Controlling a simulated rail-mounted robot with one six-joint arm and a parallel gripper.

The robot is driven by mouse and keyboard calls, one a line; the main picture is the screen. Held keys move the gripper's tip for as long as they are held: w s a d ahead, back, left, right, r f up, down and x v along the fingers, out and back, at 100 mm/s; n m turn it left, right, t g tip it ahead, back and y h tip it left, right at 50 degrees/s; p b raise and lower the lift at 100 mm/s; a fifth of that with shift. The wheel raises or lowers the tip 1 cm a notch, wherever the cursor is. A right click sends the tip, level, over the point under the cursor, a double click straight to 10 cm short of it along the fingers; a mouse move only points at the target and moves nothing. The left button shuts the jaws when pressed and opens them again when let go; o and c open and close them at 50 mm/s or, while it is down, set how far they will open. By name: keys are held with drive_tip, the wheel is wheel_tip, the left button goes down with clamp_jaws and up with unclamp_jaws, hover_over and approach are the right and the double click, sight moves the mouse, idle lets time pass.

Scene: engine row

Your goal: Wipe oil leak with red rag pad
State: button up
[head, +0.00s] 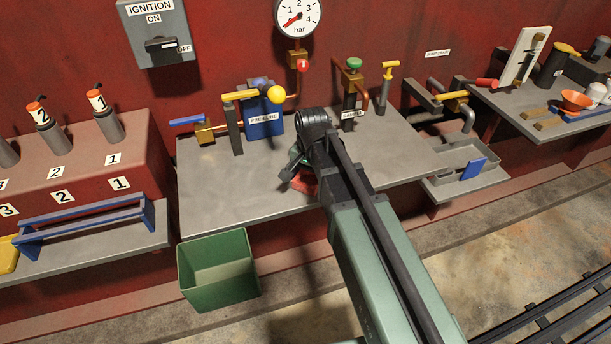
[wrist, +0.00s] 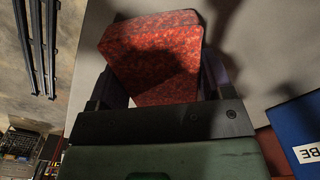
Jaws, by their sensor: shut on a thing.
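The red rag pad (wrist: 152,62) is a speckled red block between the fingers of my gripper (wrist: 158,88) in the wrist view. My gripper is shut on it, over the grey bench top. In the head view only a small red part of the pad (head: 304,186) shows below my gripper (head: 299,168); my arm hides the rest. I cannot tell whether the pad touches the bench. No oil leak can be made out; the bench under the pad and arm is hidden, and the dark patches near the pad look like shadow.
A blue box (head: 264,124) with a label and a yellow-handled valve (head: 240,96) stand at the bench's back. A green-topped valve (head: 352,82) stands right of them. A green bin (head: 217,272) sits below the front edge. The bench's left part (head: 215,185) is clear.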

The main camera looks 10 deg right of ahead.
drive_tip(key=shift+w+d, duration=0.2)
drive_tip(key=shift+d, duration=1.25)
drive_tip(key=shift+w+d, duration=0.15)
drive_tip(key=shift+d, duration=1.3)
wheel_tip(320, 180, up, 6)
drive_tip(key=p, duration=0.6)
wheel_tip(320, 180, up, 3)
drive_tip(key=p, duration=0.3)
